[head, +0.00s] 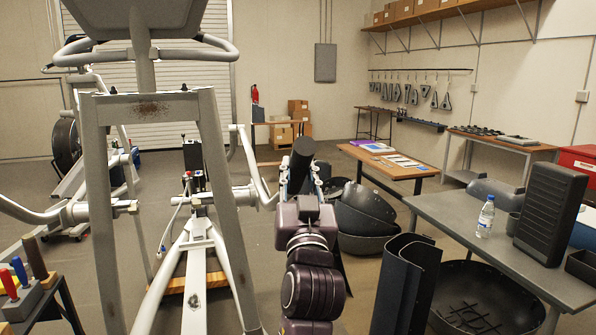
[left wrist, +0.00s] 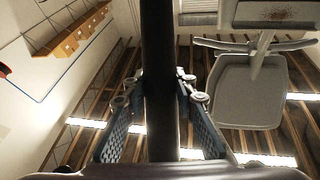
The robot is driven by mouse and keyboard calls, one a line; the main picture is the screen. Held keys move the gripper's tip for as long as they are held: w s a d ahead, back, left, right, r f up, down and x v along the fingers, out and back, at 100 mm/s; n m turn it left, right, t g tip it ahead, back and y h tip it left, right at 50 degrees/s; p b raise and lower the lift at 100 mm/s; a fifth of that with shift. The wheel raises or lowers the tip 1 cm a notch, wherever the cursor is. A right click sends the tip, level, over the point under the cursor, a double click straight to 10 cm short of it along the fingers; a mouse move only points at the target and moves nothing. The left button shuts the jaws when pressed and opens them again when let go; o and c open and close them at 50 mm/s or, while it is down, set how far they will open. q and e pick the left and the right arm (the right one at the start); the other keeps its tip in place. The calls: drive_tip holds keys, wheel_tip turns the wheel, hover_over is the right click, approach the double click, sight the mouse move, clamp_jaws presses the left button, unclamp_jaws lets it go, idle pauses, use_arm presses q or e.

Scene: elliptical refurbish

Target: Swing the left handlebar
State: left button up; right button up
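The grey elliptical (head: 220,200) stands left of centre in the head view. Its handlebar on the right side of the picture ends in a black grip (head: 300,160). My left gripper (head: 301,178) points up at this grip, with one finger on each side. In the left wrist view the dark bar (left wrist: 160,60) runs top to bottom between the two fingers (left wrist: 161,85). The fingertips lie close beside the bar; whether they press on it I cannot tell. My right gripper is in neither view.
The elliptical's console (head: 140,15) and upright frame stand close to the left of my arm. Dark curved shells (head: 365,215) lie on the floor to the right. A grey table (head: 455,220) with a bottle (head: 486,217) stands further right. A tool bench is at lower left.

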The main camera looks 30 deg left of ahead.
use_arm(q)
drive_tip(key=o, duration=0.5)
drive_tip(key=shift+w+f, duration=0.25)
drive_tip(key=shift+f, duration=0.2)
drive_tip(key=shift+r, duration=0.1)
drive_tip(key=shift+s+r, duration=0.1)
drive_tip(key=shift+r, duration=0.25)
wheel_tip(320, 180, up, 9)
drive_tip(key=shift+r, duration=0.15)
